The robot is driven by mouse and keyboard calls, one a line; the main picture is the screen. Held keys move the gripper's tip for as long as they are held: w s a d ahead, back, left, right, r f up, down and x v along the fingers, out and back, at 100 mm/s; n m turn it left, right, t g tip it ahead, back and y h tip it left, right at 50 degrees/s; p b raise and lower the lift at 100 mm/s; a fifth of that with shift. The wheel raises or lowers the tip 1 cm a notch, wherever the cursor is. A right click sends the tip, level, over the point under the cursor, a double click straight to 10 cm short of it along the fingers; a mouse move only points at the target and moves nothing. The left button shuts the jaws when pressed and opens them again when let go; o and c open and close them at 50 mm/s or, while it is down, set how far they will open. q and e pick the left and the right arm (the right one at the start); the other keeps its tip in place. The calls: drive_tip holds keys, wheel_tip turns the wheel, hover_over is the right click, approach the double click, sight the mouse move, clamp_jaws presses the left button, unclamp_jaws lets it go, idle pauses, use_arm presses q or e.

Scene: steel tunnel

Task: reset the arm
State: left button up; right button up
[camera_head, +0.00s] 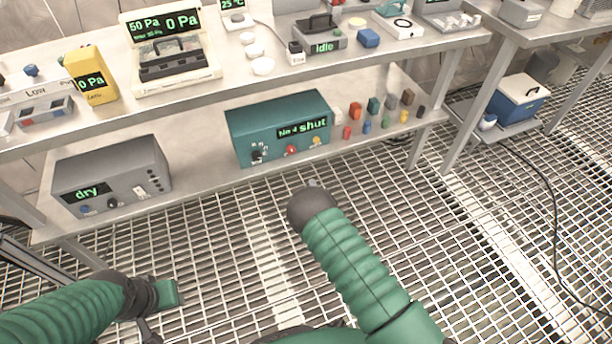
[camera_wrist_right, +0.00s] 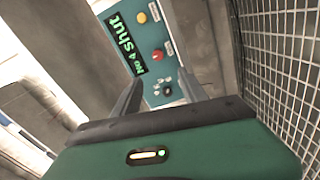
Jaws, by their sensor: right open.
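My right arm reaches up from the bottom middle of the head view, over the floor grating, and ends in a dark rounded wrist in front of the lower shelf. That wrist hides most of the right gripper there. In the right wrist view my right gripper (camera_wrist_right: 160,90) is open, with two dark fingers apart and nothing seen between them. It faces the teal box (camera_head: 280,128) with a "shut" display, which also shows in the wrist view (camera_wrist_right: 140,15). My left gripper (camera_head: 168,293) is low at the left over the grating; its fingers are not clear.
A steel bench (camera_head: 215,88) carries instruments above and a lower shelf (camera_head: 205,178). A grey box (camera_head: 112,175) reading "dry" and several small coloured blocks sit on that shelf. A blue-and-white cooler (camera_head: 518,100) is at the right. Open grating lies right of my right arm, with a black cable.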

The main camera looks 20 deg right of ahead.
wheel_tip(320, 180, up, 5)
drive_tip(key=d+m+g+h, duration=0.1)
drive_tip(key=m+g+h, duration=0.1)
drive_tip(key=m+g, duration=0.65)
drive_tip(key=s+a+r+m+g, duration=0.1)
drive_tip(key=s+r+m+g, duration=0.15)
drive_tip(key=s, duration=0.45)
drive_tip(key=s+a+r+m+g+y, duration=0.1)
drive_tip(key=s+r+m+g, duration=0.15)
drive_tip(key=s, duration=0.55)
drive_tip(key=s+a+r+m+g, duration=0.2)
drive_tip(key=s+r+m, duration=0.1)
drive_tip(key=s, duration=0.4)
drive_tip(key=w+p+v, duration=0.2)
drive_tip(key=p+v, duration=1.4)
drive_tip(key=p, duration=0.1)
drive_tip(key=w+d+r+p+v, duration=0.1)
drive_tip(key=w+p+v, duration=0.2)
drive_tip(key=p+v, duration=1.3)
drive_tip(key=shift+w+d+r+p, duration=0.25)
drive_tip(key=shift+r+p, duration=0.15)
drive_tip(key=shift+r, duration=0.15)
